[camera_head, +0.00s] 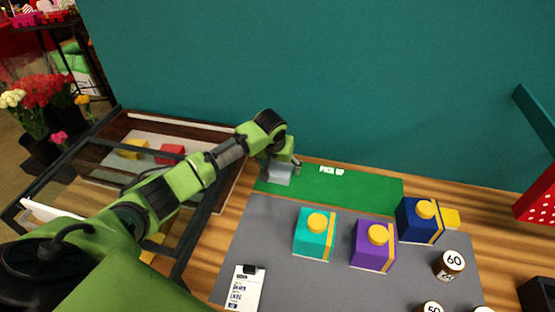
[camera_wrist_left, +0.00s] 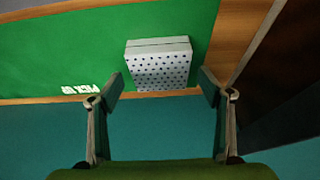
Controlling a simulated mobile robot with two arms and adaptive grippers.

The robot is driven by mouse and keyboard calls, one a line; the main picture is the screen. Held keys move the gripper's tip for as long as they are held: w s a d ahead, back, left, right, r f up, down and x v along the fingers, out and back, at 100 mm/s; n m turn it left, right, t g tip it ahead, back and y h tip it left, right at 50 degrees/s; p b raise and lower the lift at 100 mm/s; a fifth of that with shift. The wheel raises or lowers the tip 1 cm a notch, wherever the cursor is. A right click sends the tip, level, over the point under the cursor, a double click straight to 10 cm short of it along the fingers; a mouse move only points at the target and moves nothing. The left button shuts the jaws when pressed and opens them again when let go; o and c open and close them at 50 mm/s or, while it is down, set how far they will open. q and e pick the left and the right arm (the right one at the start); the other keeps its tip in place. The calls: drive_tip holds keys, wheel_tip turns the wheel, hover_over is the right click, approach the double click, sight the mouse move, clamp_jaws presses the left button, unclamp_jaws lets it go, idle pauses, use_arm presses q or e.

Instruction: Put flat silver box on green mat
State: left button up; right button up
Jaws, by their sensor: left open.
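The flat silver box (camera_head: 280,174) stands on the left end of the green mat (camera_head: 335,188), by the teal wall. In the left wrist view the silver box (camera_wrist_left: 158,66), with a dotted side, rests on the green mat (camera_wrist_left: 60,45) near its edge. My left gripper (camera_head: 284,165) is at the box. In the left wrist view my left gripper (camera_wrist_left: 160,91) is open, its fingers on either side of the box's near edge, with gaps between fingers and box. My right gripper is not in view.
Teal (camera_head: 316,234), purple (camera_head: 373,246) and navy (camera_head: 419,221) gift boxes stand on the grey mat (camera_head: 280,265). A jar marked 60 (camera_head: 449,265) and a clipboard (camera_head: 245,288) are there too. A glass-fronted case (camera_head: 105,175) is at left. The green mat's middle is clear.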

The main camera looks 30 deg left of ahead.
use_arm(q)
drive_tip(key=b+v, duration=0.2)
drive_tip(key=v, duration=0.9)
drive_tip(key=shift+r, duration=0.25)
drive_tip(key=shift+s+f, duration=0.1)
